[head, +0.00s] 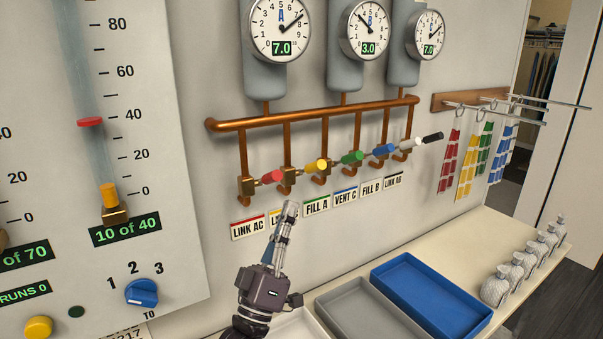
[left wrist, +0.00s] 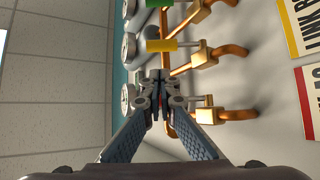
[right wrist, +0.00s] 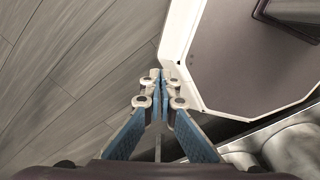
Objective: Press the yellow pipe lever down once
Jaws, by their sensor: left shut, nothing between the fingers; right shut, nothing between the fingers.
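The yellow pipe lever (head: 317,166) sticks out from its brass valve on the copper pipes, between the red lever (head: 272,176) and the green lever (head: 352,158). My left gripper (head: 291,208) is shut and empty, pointing up in front of the labels, below the red and yellow levers in the picture. In the left wrist view the yellow lever (left wrist: 162,45) lies just above the closed fingertips (left wrist: 158,80), with a gap between them. The red lever is mostly hidden behind the fingers there. My right gripper (right wrist: 160,78) is shut and empty, over the floor.
A blue lever (head: 384,150) and a white lever (head: 408,143) continue the row. Gauges hang above the copper pipe (head: 320,112). A grey tray (head: 370,312) and a blue tray (head: 430,295) lie on the counter below. Coloured tags (head: 467,165) hang at the right.

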